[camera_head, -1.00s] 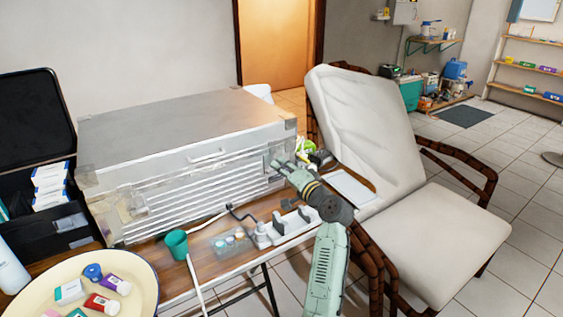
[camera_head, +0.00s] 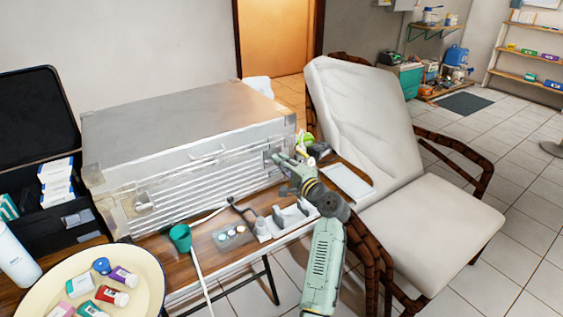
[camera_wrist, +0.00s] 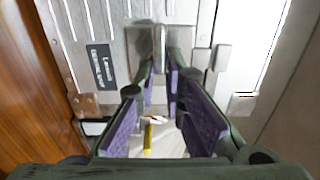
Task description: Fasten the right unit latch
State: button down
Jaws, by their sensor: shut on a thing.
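The silver dental unit (camera_head: 190,125) is a closed metal case on the wooden table. Its right latch (camera_wrist: 160,42) is a metal piece on the case front, in the upper middle of the wrist view. My gripper (camera_wrist: 161,72) has its two purple-padded fingers closed in around the latch's lower end. In the head view my gripper (camera_head: 275,158) is at the right end of the case front and mostly covers the right latch. The left latch (camera_head: 142,203) shows at the left end of the front.
A green cup (camera_head: 180,237), a small tray of pots (camera_head: 229,236) and a white holder (camera_head: 288,220) stand before the case. A cream tray (camera_head: 152,290) is at lower left. A white chair (camera_head: 430,215) stands close to my arm's right.

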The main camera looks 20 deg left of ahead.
jog(key=c, duration=1.7)
grip_release()
jog(key=v, duration=1.2)
